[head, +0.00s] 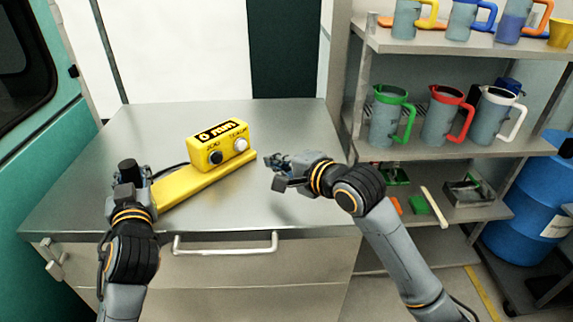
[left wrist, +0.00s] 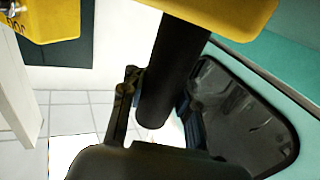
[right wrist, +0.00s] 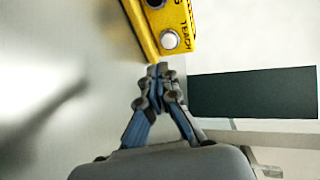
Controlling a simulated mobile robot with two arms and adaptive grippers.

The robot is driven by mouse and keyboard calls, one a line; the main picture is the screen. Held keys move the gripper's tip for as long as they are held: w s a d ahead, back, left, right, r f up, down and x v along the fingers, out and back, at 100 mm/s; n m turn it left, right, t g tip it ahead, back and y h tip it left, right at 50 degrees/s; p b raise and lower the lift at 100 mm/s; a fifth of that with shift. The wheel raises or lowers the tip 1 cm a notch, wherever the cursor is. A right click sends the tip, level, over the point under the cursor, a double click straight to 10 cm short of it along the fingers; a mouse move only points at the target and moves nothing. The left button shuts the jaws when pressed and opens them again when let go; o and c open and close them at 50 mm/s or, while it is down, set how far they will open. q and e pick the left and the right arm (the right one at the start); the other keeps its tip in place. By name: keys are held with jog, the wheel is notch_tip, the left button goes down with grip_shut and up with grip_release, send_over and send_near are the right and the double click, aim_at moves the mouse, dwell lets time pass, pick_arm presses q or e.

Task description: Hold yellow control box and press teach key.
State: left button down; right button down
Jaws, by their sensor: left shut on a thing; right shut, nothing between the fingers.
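The yellow control box (head: 222,148) sits at the right end of a long yellow base bar (head: 192,187) over the metal worktop; I cannot tell if the bar touches it. Its front has a black key (head: 215,157) and a white teach key (head: 240,145). The right wrist view shows the white teach key (right wrist: 169,40) beside the word TEACH. My left gripper (head: 137,178) is shut on the black handle (left wrist: 175,65) at the bar's left end. My right gripper (head: 272,162) is shut and empty, its fingertips (right wrist: 160,70) just short of the teach key, apart from it.
The metal worktop (head: 290,120) is otherwise clear, with a drawer handle (head: 225,246) on its front. At right, a shelf unit (head: 440,148) holds several jugs and small items. A blue drum (head: 545,210) stands beyond it. A teal vehicle or cabinet side (head: 45,150) stands at left.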

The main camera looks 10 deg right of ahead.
jog(key=shift+v, duration=1.95)
pick_arm(q)
jog(key=c, duration=0.9)
grip_release()
